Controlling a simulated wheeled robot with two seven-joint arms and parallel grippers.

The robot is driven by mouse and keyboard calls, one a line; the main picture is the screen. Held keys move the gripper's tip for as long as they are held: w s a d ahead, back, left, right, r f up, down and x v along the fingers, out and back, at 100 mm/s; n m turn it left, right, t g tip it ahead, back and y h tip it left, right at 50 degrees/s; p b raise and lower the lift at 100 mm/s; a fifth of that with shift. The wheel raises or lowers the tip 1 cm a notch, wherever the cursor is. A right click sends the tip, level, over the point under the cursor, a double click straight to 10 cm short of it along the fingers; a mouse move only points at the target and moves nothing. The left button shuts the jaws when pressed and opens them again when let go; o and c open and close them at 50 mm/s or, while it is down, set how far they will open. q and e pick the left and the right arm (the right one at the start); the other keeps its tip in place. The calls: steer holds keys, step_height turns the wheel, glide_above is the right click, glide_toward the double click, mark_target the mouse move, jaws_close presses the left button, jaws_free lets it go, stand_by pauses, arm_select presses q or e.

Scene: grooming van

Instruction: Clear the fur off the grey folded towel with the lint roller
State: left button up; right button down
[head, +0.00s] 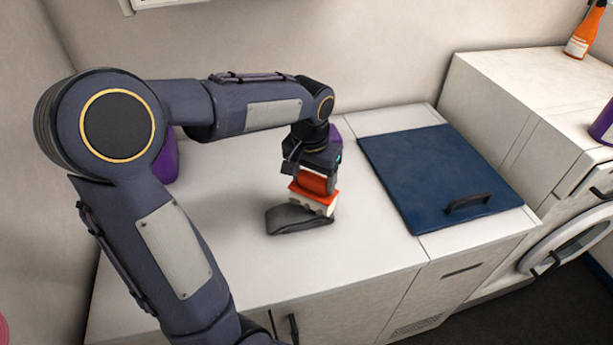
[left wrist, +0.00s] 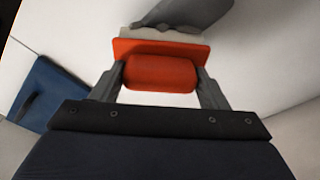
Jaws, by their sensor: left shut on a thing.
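The grey folded towel (head: 290,220) lies on the white counter, left of the blue panel. It also shows at the top of the left wrist view (left wrist: 190,12). My left gripper (head: 317,172) is shut on the red handle of the lint roller (head: 312,192), pointing down. The lint roller, red with a pale lower part, also shows between the fingers in the left wrist view (left wrist: 160,72). Its pale end is at the towel's right part; I cannot tell whether they touch. Fur on the towel cannot be made out. My right gripper is out of view.
A blue panel with a dark handle (head: 425,170) lies on the counter to the right. A purple container (head: 164,160) stands behind my left arm. An orange bottle (head: 583,35) stands on the higher cabinet at the right. The counter around the towel is clear.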

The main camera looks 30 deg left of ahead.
arm_select(q)
steer(key=shift+w+d+p, duration=0.35)
steer(key=shift+w+d, duration=0.8)
steer(key=shift+w, duration=0.15)
steer(key=shift+s+d, duration=0.45)
steer(key=shift+s+a, duration=1.1)
steer(key=shift+s, duration=0.25)
steer(key=shift+s+a+b, duration=0.45)
steer(key=shift+s+a, duration=0.65)
steer(key=shift+s, duration=0.2)
steer(key=shift+s+a, duration=1.05)
steer(key=shift+s, duration=0.2)
steer(key=shift+s+a, duration=1.15)
steer(key=shift+s, duration=0.2)
step_height(320, 180, up, 6)
steer(key=p, duration=0.5)
